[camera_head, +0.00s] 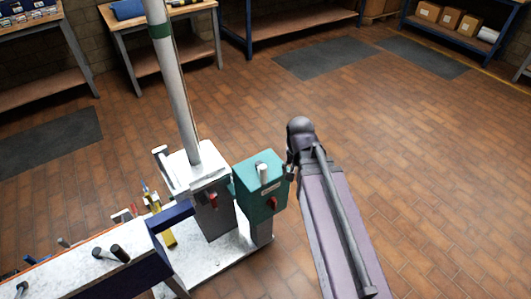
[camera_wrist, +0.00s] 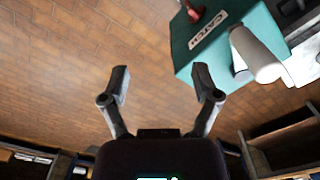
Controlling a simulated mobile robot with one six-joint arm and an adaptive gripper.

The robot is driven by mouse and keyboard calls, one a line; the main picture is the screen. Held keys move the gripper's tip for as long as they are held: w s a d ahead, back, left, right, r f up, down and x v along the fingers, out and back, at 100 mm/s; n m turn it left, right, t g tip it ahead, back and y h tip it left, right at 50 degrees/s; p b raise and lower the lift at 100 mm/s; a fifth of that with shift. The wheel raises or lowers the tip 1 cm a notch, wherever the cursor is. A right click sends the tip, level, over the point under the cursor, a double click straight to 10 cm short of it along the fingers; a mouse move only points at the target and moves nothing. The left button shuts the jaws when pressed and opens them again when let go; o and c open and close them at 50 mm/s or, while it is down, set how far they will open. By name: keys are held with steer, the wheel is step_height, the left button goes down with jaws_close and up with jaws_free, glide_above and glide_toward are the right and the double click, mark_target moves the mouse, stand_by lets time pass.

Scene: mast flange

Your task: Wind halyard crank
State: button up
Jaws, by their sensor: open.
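A teal box (camera_head: 250,188) stands on a short post beside the mast's grey base. A pale cylindrical grip (camera_head: 264,172) sticks out of its top, and a red lever (camera_head: 272,203) is on its front. In the wrist view the teal box (camera_wrist: 205,55), marked CATCH, is at upper right, with the white grip (camera_wrist: 255,55) and the red lever (camera_wrist: 197,12). My gripper (camera_wrist: 160,75) is open, with only brick floor visible between its fingers. Its right finger overlaps the box's edge in the picture; contact cannot be told. In the head view my arm hides most of the gripper.
The white mast (camera_head: 178,90) rises left of the box from a grey base (camera_head: 213,215) with a red part. A bench (camera_head: 75,265) with dark cylinders and a blue bracket is at lower left. Workbenches and shelves line the back. Brick floor (camera_head: 430,170) is clear at right.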

mark_target(263, 166)
steer(key=w+a+r+m+p, duration=0.1)
steer(key=a+m, duration=0.1)
steer(key=a, duration=0.1)
steer(key=w+a+r+m+p, duration=0.1)
steer(key=w+a+m, duration=0.1)
steer(key=a+m, duration=0.1)
steer(key=w+a+r+m+p, duration=0.1)
steer(key=a+m, duration=0.1)
steer(key=a, duration=0.1)
steer(key=shift+w+a+r, duration=0.1)
steer(key=shift+w+r, duration=0.1)
steer(key=shift+r, duration=0.1)
steer(key=shift+w+a+r+m, duration=0.1)
steer(key=shift+a+m, duration=0.4)
steer(key=shift+m, duration=0.2)
step_height(263, 166, down, 8)
steer(key=b, duration=0.7)
steer(key=shift+b, duration=0.3)
steer(key=shift+c, duration=0.2)
steer(key=c, duration=0.3)
jaws_close()
